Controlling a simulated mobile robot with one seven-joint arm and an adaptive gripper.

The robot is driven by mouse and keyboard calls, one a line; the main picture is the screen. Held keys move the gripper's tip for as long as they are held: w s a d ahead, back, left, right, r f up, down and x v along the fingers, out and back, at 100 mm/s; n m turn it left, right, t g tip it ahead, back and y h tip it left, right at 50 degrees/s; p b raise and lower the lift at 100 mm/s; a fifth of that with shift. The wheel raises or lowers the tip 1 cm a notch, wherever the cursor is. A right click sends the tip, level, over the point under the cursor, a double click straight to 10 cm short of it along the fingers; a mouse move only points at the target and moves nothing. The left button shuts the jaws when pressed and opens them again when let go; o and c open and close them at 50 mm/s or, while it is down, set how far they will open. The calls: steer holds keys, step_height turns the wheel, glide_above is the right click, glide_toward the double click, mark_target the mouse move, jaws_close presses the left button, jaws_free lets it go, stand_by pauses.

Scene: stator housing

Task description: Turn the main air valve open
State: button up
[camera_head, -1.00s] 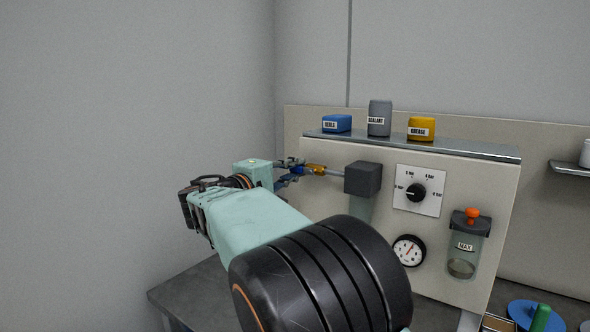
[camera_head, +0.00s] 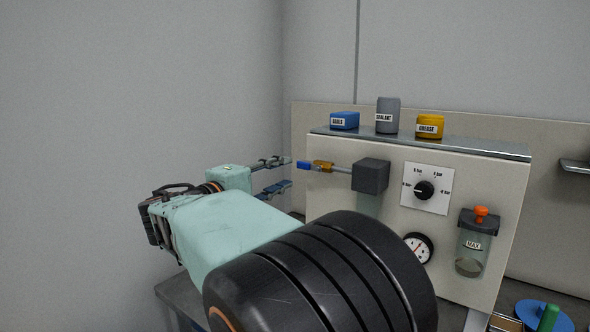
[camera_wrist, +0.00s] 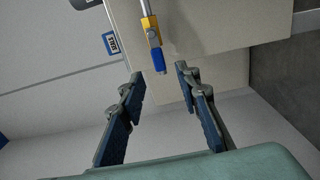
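The air valve is a brass-yellow body (camera_head: 322,167) with a short blue handle (camera_head: 303,165), on a thin pipe at the left of the panel. The handle points left, roughly in line with the pipe. In the wrist view the blue handle (camera_wrist: 158,61) and yellow body (camera_wrist: 151,31) lie ahead, between the fingertip lines. My gripper (camera_head: 287,173) is open and empty, its two fingers spread wide, just left of the handle. It also shows in the wrist view (camera_wrist: 159,76), with nothing between the finger pads. The fingers look apart from the handle.
A dark grey block (camera_head: 370,175) holds the pipe. Right of it are a dial (camera_head: 425,190), a gauge (camera_head: 418,248) and a clear cup with an orange knob (camera_head: 473,245). Labelled containers stand on the panel's top shelf (camera_head: 440,146). Free space lies left of the valve.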

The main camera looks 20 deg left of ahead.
steer(key=v, duration=0.3)
steer(key=shift+s+a, duration=0.15)
steer(key=shift+s, duration=0.25)
stand_by(0.4)
